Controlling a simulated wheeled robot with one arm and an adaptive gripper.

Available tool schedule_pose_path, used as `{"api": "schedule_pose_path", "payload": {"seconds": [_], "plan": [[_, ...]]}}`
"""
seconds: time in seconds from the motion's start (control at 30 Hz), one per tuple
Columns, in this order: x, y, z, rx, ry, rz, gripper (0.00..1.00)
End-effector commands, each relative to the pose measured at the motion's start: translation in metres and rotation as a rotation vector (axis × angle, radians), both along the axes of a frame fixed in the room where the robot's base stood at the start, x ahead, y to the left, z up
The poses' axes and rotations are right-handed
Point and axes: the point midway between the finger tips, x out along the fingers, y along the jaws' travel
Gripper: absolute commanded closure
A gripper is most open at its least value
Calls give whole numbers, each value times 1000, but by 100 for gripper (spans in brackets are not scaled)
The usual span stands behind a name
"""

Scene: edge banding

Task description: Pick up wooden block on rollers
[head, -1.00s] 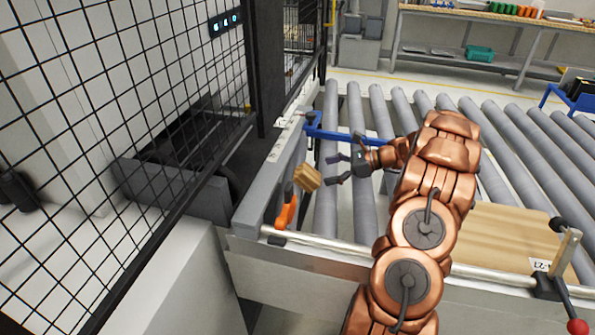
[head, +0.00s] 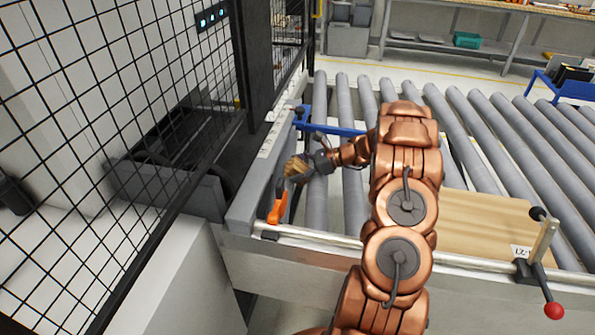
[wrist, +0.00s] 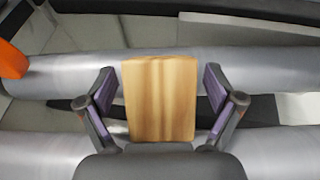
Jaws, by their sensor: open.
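The wooden block (wrist: 160,97) lies on the grey rollers in the wrist view, between the two fingers of my gripper (wrist: 160,92). The fingers are open, one on each side of the block, with a small gap on both sides. In the head view the block (head: 296,167) shows at the left end of the rollers, partly hidden by my gripper (head: 300,168), which reaches it from the right.
An orange handle (head: 278,204) stands close in front of the block, beside the grey side rail (head: 250,195). A blue bar (head: 335,129) lies behind my gripper. A wooden board (head: 485,225) rests on the rollers (head: 318,205) at the right. A mesh fence stands at left.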

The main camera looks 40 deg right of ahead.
Motion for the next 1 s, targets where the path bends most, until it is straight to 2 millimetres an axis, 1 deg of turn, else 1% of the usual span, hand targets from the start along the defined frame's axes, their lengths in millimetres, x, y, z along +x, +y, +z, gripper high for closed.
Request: {"api": "schedule_pose_path", "payload": {"seconds": [0.03,0.07,0.6,0.7,1.0], "plan": [[0,0,0,0,0,0,9],[0,0,0,0,0,0,12],[0,-1,0,0,0,-1,69],[0,-1,0,0,0,-1,77],[0,-1,2,0,0,-1,77]]}}
